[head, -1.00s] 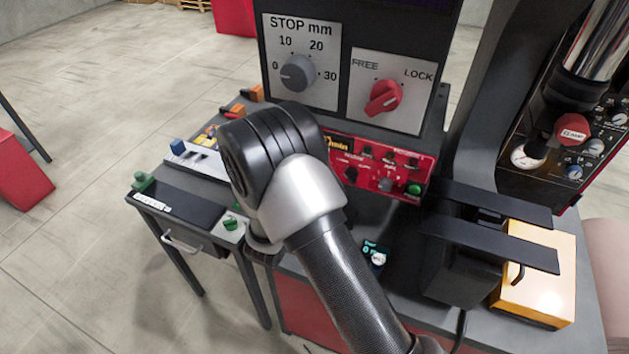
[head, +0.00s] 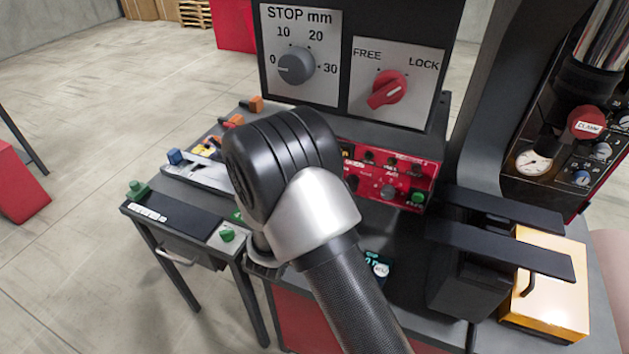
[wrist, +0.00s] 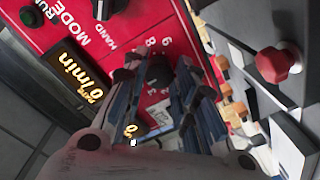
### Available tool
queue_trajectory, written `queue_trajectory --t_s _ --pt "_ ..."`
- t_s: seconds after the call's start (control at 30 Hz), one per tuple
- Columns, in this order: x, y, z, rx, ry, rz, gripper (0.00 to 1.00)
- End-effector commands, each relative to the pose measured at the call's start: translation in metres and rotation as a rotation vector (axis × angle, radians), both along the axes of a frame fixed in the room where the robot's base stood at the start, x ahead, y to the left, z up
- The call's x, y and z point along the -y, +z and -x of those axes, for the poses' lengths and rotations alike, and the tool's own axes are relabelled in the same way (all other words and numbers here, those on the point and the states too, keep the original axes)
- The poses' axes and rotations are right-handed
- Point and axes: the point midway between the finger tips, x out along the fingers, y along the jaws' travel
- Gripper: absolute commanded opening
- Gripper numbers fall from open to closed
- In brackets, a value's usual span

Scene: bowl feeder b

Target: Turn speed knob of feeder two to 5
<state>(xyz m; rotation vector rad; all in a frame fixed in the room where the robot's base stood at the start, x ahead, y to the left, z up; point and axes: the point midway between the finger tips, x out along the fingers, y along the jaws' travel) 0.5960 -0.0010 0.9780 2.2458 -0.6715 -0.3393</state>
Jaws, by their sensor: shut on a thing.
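In the wrist view a red control panel (wrist: 105,35) carries the lettering RUN, MODE and HAND and a lit yellow display (wrist: 82,82) ending in "/min". A dark round knob (wrist: 158,70) sits on this panel with white scale numbers such as 6 and 8 beside it. My gripper (wrist: 160,78) is shut on this knob, one finger on each side. The knob's pointer is hidden, so I cannot tell its setting. In the head view my arm covers my gripper and this knob; part of a red panel (head: 405,172) with small knobs shows right of my arm.
A tall panel behind has a STOP mm dial (head: 296,67) and a red FREE/LOCK switch (head: 388,90). Two dark bars (head: 500,248) and a yellow block (head: 552,290) stand at right. A small side table (head: 170,210) with green knobs stands at left. Open floor lies beyond.

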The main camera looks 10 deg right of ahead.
Motion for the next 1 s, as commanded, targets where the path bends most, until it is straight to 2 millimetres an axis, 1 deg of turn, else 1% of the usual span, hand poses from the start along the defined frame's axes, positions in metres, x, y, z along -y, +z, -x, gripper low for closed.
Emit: queue_trajectory --t_s 0.2,0.4,0.6,1.0 --pt "-0.0002 -0.0002 -0.0004 0.091 0.0 -0.123 0.02" --pt "-0.0003 -0.0006 -0.0005 0.144 0.0 -0.196 0.02" --pt "-0.0005 -0.0007 -0.0005 0.171 -0.001 -0.233 0.02" --pt "-0.0004 -0.0006 -0.0006 0.178 0.0 -0.242 0.02"
